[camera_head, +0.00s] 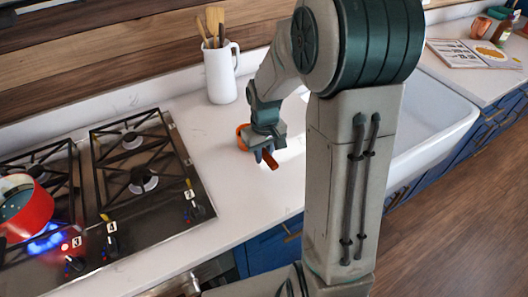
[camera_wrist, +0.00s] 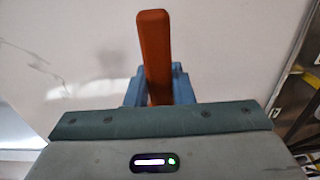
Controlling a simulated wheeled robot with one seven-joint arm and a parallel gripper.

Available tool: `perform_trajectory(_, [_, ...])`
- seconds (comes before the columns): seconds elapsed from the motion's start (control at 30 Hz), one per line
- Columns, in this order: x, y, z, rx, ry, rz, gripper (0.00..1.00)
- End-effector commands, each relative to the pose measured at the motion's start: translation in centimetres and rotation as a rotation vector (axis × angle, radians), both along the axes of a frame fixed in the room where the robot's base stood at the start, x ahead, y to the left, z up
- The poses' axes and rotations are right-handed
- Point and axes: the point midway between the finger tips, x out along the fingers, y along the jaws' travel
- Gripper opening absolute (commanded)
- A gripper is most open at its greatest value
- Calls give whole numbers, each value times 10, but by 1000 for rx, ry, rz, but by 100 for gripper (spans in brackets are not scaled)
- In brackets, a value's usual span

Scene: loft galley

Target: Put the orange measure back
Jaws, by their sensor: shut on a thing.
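The orange measure (camera_head: 243,130) is at the counter between the stove and the sink in the head view. Its bowl is partly hidden behind my gripper (camera_head: 264,154), and its handle (camera_head: 271,160) sticks out in front of the fingers. In the wrist view the orange handle (camera_wrist: 154,45) stands up between the blue fingers of my gripper (camera_wrist: 158,88), which is shut on it. I cannot tell whether the measure rests on the counter or hangs just above it. The bowl is hidden in the wrist view.
A white pitcher (camera_head: 220,75) with wooden utensils stands behind. A red pot (camera_head: 23,207) sits over a lit burner on the gas stove (camera_head: 192,208) at left. The white sink (camera_head: 432,125) is right of my arm. Bare white counter (camera_head: 222,170) lies around my gripper.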

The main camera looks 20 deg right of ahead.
Motion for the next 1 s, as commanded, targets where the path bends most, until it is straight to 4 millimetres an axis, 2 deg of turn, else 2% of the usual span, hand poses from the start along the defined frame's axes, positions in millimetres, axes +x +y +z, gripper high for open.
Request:
perform_trajectory(0.1, [0,0,-4,0,0,0,0])
perform_trajectory(0.13, [0,0,-4,0,0,0,24])
perform_trajectory(0.2, [0,0,-3,0,0,0,43])
perform_trajectory(0.47, [0,0,-2,0,0,0,43])
perform_trajectory(0.63, [1,0,7,-1,-3,-1,43])
perform_trajectory(0.77, [0,-1,31,-2,-6,-1,43])
perform_trajectory(1.0, [-1,-1,83,-1,-6,-1,43])
